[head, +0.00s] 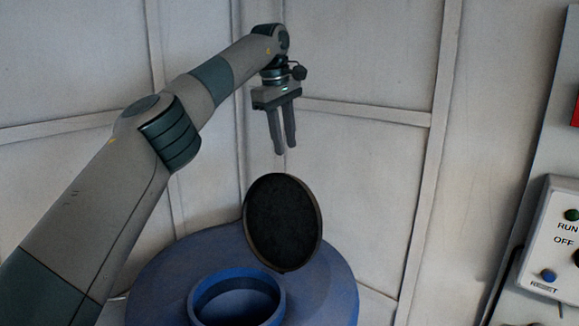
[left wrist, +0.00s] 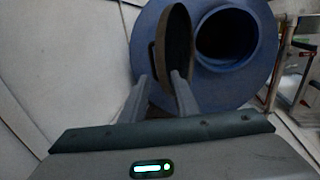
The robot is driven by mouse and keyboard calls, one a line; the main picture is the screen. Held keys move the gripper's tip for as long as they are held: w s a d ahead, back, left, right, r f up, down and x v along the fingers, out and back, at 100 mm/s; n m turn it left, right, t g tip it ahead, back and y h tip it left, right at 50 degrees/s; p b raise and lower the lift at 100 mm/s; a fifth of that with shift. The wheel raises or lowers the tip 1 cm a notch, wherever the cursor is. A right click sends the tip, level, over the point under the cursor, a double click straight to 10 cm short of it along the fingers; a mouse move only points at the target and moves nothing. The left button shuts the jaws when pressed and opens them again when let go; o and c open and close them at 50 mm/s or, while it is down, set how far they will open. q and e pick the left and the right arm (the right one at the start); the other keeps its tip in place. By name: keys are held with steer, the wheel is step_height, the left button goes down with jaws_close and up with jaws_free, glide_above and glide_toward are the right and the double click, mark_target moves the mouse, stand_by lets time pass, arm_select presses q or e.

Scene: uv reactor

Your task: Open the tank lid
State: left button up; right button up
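The blue tank (head: 330,292) stands at the lower middle of the head view, with its round raised opening (head: 238,300) uncovered. The round lid (head: 283,222) stands up on edge behind the opening, tilted back, its dark inner face toward the opening. My left gripper (head: 285,150) points down above the lid, apart from it, with its fingers spread and nothing held. In the left wrist view the lid (left wrist: 178,45) shows nearly edge-on beyond the fingers (left wrist: 162,98), with a handle (left wrist: 152,57) on its outer side. The opening (left wrist: 225,38) is dark inside. My right gripper is not in view.
A control box (head: 553,235) with RUN, OFF and RESET markings is on the right. Pale panelled walls (head: 350,60) stand close behind the tank. A metal frame (left wrist: 300,75) shows beside the tank in the left wrist view. The space around my left gripper is clear.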

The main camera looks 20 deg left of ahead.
arm_select(q)
steer(key=v, duration=0.4)
steer(key=shift+w+a, duration=0.15)
steer(key=shift+a, duration=0.25)
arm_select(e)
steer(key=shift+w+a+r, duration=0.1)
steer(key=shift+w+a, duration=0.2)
arm_select(q)
steer(key=shift+r, duration=0.1)
